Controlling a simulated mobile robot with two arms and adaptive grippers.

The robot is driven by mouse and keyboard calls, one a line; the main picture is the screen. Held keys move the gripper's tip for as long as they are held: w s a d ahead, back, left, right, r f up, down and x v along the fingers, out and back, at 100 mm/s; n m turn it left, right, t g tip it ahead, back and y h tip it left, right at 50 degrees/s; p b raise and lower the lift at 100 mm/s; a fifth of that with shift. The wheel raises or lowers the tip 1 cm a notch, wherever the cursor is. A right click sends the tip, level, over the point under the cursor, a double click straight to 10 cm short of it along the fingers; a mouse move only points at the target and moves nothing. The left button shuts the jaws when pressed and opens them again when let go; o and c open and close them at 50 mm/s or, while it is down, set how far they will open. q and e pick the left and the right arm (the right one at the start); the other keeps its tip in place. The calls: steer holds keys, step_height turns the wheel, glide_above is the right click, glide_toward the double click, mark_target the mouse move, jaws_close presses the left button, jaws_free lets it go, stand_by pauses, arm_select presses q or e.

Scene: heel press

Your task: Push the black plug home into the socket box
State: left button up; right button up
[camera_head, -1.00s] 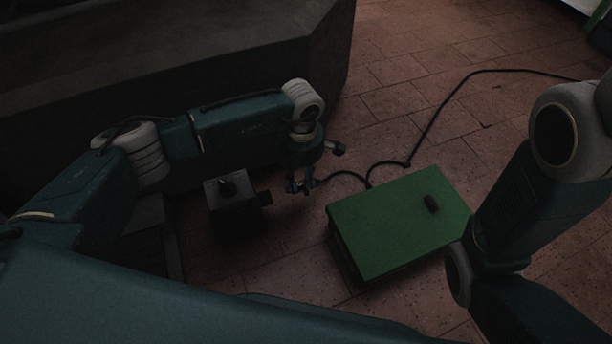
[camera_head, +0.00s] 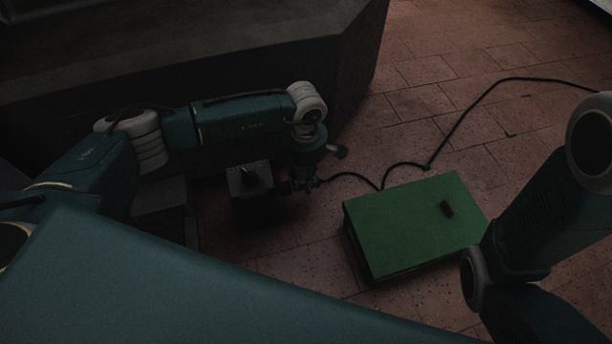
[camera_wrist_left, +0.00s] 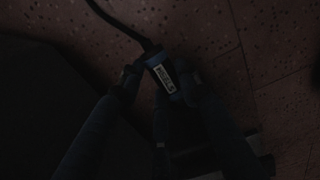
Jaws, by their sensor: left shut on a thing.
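The socket box (camera_head: 249,180), small and dark grey with a black knob on top, stands left of my left gripper (camera_head: 304,184). The gripper points down and is shut on the black plug, which shows in the left wrist view with a white label (camera_wrist_left: 164,79) between the two fingertips (camera_wrist_left: 160,84). The plug's cable leaves it on the side away from the box. In the head view the gripper is close beside the box's right side. The plug's front end is hidden, so I cannot tell how deep it sits. My right gripper is out of view.
The black cable (camera_head: 455,133) runs over the tiled floor to the upper right. A large dark block (camera_head: 200,50) fills the back left. My right arm is at the right edge.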

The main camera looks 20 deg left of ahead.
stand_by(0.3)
arm_select(q)
steer(key=shift+a+h, duration=0.1)
steer(key=shift+h, duration=0.2)
steer(key=shift+t, duration=0.3)
steer(key=shift+r+p, duration=0.2)
steer(key=shift+p, duration=0.35)
stand_by(0.7)
steer(key=shift+s+a+p, duration=0.35)
steer(key=shift+a, duration=0.1)
stand_by(0.6)
steer(key=o, duration=1.2)
steer(key=shift+f, duration=0.1)
steer(key=shift+s, duration=0.1)
